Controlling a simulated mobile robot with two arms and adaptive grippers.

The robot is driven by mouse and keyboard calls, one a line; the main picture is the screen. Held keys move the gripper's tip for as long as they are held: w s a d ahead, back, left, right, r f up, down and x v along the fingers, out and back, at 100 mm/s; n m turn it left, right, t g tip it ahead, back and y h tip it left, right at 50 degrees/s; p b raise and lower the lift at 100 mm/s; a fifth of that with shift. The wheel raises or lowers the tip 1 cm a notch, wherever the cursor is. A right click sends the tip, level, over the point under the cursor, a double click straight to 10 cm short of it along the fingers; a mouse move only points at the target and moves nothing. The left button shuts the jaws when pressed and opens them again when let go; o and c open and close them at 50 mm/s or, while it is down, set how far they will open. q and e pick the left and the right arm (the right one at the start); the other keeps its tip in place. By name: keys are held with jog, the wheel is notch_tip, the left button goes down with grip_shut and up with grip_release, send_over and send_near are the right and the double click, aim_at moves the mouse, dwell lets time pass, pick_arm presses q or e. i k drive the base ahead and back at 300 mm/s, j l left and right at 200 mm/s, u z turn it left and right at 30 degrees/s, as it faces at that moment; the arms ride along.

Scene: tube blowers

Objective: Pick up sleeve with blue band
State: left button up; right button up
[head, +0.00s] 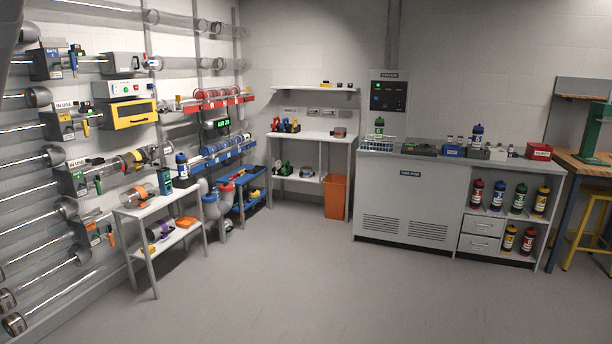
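Several ring-like pieces with blue on them (222,149) sit along a blue wall rail (228,158) on the left wall. They are small, so I cannot tell whether one is the sleeve with the blue band. A cylinder with an orange band (137,196) lies on the small white table, and one with a purple band (158,231) lies on its lower shelf. Neither of my grippers is in view.
The white table (150,211) stands by the tube-lined left wall. A blue cart (242,181), a white shelf bench (322,138) and an orange bin (336,196) stand at the back. A grey cabinet (405,195) with bottles fills the right. The floor (300,280) in front is clear.

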aim_at(305, 171)
jog(key=i, duration=1.3)
jog(key=i+j, duration=0.1)
jog(key=i, duration=2.45)
jog(key=i+j, duration=0.15)
jog(key=i, duration=2.45)
jog(key=i+j, duration=0.1)
jog(key=i, duration=1.2)
jog(key=l+z, duration=0.05)
